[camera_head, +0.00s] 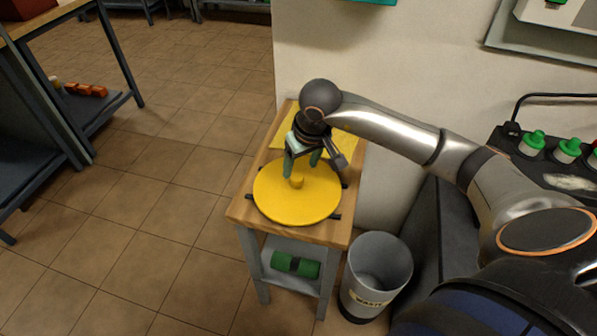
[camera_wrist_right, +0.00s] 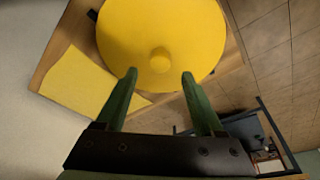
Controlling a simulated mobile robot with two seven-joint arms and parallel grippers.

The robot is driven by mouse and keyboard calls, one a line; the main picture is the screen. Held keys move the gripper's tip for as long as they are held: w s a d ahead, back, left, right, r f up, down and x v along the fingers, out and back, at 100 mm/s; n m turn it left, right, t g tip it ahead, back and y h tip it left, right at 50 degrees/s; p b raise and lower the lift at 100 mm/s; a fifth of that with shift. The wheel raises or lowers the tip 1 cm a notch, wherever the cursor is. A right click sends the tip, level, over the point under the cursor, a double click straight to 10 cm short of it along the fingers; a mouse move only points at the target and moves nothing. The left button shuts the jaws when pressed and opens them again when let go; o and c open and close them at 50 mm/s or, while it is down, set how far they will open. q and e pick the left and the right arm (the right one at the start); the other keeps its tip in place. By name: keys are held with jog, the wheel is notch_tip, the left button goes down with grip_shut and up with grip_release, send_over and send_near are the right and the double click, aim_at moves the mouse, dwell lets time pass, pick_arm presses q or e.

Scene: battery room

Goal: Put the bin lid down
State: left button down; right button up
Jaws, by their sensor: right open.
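The bin lid (camera_head: 297,203) is a round yellow disc with a small knob in its middle. It lies flat on dark strips on top of the small wooden table (camera_head: 240,211). In the right wrist view the lid (camera_wrist_right: 160,20) fills the upper middle, its knob (camera_wrist_right: 160,60) just beyond the fingertips. My right gripper (camera_head: 303,167) is open and empty above the lid, close to the knob. In the wrist view its green fingers (camera_wrist_right: 159,74) stand apart with nothing between them. The grey waste bin (camera_head: 376,268) stands open on the floor, right of the table. My left gripper is not in view.
A yellow cloth or sheet (camera_head: 342,146) lies at the back of the small table, also in the wrist view (camera_wrist_right: 78,82). A green roll (camera_head: 296,264) is on its lower shelf. A wall stands behind. Tiled floor to the left is clear up to a workbench (camera_head: 62,100).

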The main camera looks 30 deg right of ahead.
jog(key=v, duration=0.6)
jog(key=s+a+f+m+g+y, duration=0.1)
jog(key=s+a+m+y, duration=0.3)
jog(key=a, duration=0.6)
jog(key=s+a+f+m+g+y, duration=0.1)
jog(key=s+a+m+g+y, duration=0.15)
jog(key=a+y, duration=0.55)
jog(key=a+r+m+t+y, duration=0.6)
jog(key=a+r+m+y, duration=0.15)
jog(key=m, duration=0.95)
jog(key=w+d+f+m+t+h, duration=0.2)
jog(key=d+f+m+t+h, duration=0.3)
jog(key=m, duration=0.9)
jog(key=w+d+f+m+t+h, duration=0.25)
jog(key=f+m+t+h, duration=0.3)
jog(key=m, duration=0.75)
jog(key=s+d+f+m+g+h, duration=0.1)
jog(key=s+f+m+g+h, duration=0.1)
jog(key=s+f+m, duration=0.4)
jog(key=s+d+f+m+g+h, duration=0.2)
jog(key=s+f+m+g, duration=0.3)
jog(key=f+m, duration=0.7)
jog(key=shift+s+f+h, duration=0.8)
jog(key=shift+s, duration=0.1)
